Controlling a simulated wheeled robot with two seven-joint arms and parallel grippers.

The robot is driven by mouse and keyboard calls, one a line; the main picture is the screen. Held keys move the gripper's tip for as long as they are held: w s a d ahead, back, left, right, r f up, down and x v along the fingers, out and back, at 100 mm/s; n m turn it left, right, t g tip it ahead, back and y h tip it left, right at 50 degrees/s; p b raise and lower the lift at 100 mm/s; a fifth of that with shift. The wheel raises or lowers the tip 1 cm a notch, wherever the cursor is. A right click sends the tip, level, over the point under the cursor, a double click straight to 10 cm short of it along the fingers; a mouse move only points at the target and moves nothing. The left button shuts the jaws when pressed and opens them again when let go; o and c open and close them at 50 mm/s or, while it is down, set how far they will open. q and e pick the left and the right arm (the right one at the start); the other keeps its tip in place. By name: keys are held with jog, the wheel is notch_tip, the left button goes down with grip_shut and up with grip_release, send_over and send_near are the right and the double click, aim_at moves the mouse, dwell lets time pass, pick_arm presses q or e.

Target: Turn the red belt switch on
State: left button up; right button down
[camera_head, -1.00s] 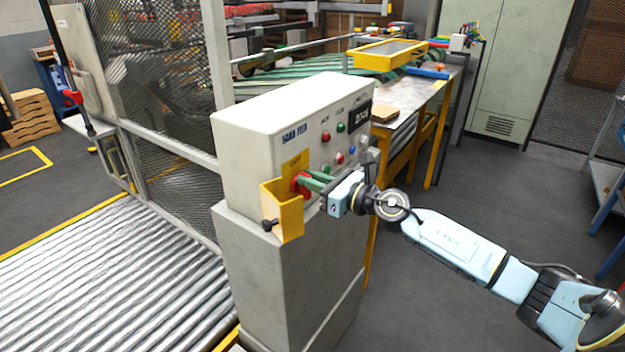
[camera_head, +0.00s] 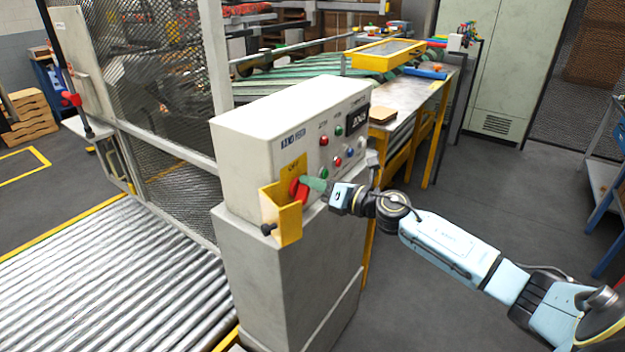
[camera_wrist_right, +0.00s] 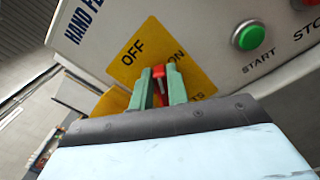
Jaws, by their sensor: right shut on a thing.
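The red belt switch (camera_head: 299,188) sits on a yellow label plate at the lower left of the control box front, partly behind a yellow guard (camera_head: 287,222). In the right wrist view the red switch handle (camera_wrist_right: 158,72), with a pale line on it, stands between my green fingertips. The words OFF and ON show on the yellow plate (camera_wrist_right: 140,50) around it. My right gripper (camera_head: 314,184) is shut on the switch, and it also fills the bottom of the right wrist view (camera_wrist_right: 160,80). My left gripper is not in view.
The control box (camera_head: 285,115) has several buttons, including a green START button (camera_wrist_right: 250,37) right of the switch. The yellow guard stands close to my fingers on the left. A roller conveyor (camera_head: 110,280) lies at left. Floor to the right is open.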

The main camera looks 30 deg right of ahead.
jog(key=shift+w+d+f+m+p, duration=0.1)
jog(key=shift+d+f+m+p, duration=0.4)
jog(key=shift+m, duration=1.45)
jog(key=shift+w+a+f+m+p, duration=0.15)
jog(key=shift+m+p, duration=0.65)
jog(key=shift+m, duration=1.1)
jog(key=shift+d+f+m+p, duration=0.35)
jog(key=shift+m+p, duration=0.3)
jog(key=shift+m, duration=1.3)
jog(key=shift+a+f, duration=0.1)
jog(key=c, duration=1.4)
grip_release()
jog(key=shift+o, duration=0.2)
jog(key=b+v, duration=0.1)
jog(key=v, duration=1.2)
jog(key=shift+s, duration=0.2)
